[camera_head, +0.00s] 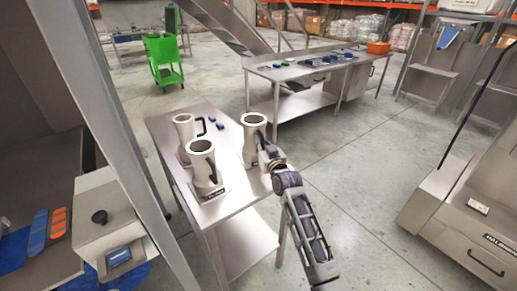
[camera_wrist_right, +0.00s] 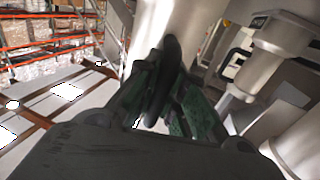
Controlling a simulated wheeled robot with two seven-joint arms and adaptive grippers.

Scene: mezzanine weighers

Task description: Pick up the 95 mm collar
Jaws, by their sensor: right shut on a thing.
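Three cream, tube-shaped collars with flared rims and dark handles are at the metal table (camera_head: 222,121). One collar (camera_head: 186,130) is at the back left, another collar (camera_head: 203,168) is at the front left, and a third collar (camera_head: 251,130) is at the right edge. My right gripper (camera_head: 265,150) is at the third collar. In the right wrist view my right gripper (camera_wrist_right: 172,105) is shut on the dark handle of this collar (camera_wrist_right: 160,28). I cannot tell whether its foot touches the table. Size markings are not readable. My left gripper is not in view.
Small blue items (camera_head: 219,125) lie on the table behind the collars. A longer workbench (camera_head: 285,72) stands behind, with a green cart (camera_head: 163,58) at the back left. A metal post (camera_head: 110,115) rises close on the left. The floor right of the table is clear.

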